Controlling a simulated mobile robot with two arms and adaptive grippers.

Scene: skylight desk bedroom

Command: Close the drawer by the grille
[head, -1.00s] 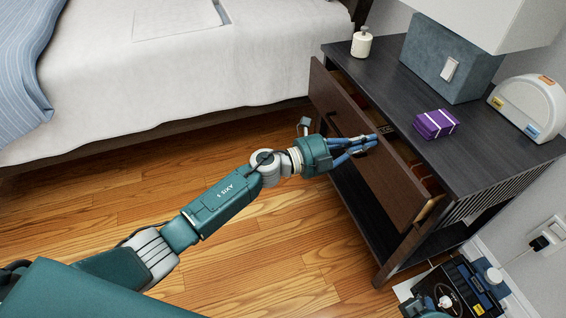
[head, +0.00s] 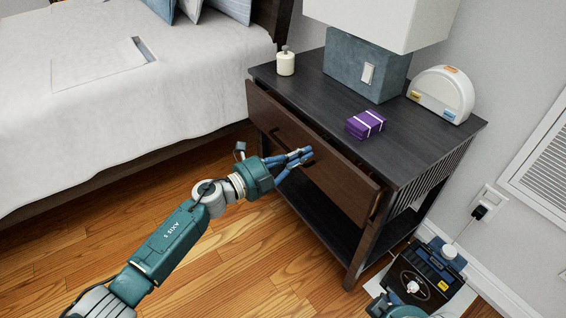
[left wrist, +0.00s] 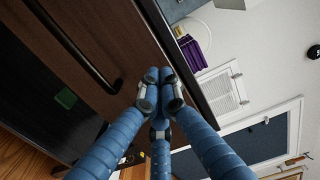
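The drawer (head: 340,184) has a dark brown front and sits under the top of the dark nightstand (head: 415,150). Its front stands slightly proud of the nightstand, with a narrow gap along the top. The grille (head: 548,150) is a white louvred panel on the wall at right; it also shows in the left wrist view (left wrist: 222,90). My left gripper (head: 305,156) is at the drawer front, its blue fingers drawn together and empty. In the left wrist view the fingertips (left wrist: 158,82) are close to the front, beside the dark bar handle (left wrist: 85,50); contact is unclear. A teal part, likely my right gripper (head: 385,306), is cut off below.
On the nightstand are a purple bundle (head: 366,124), a lamp (head: 366,70), a white bottle (head: 286,63) and a white rounded device (head: 443,93). The bed (head: 110,110) is at left. A dark device (head: 425,278) lies on the floor at right. Wooden floor is clear before the nightstand.

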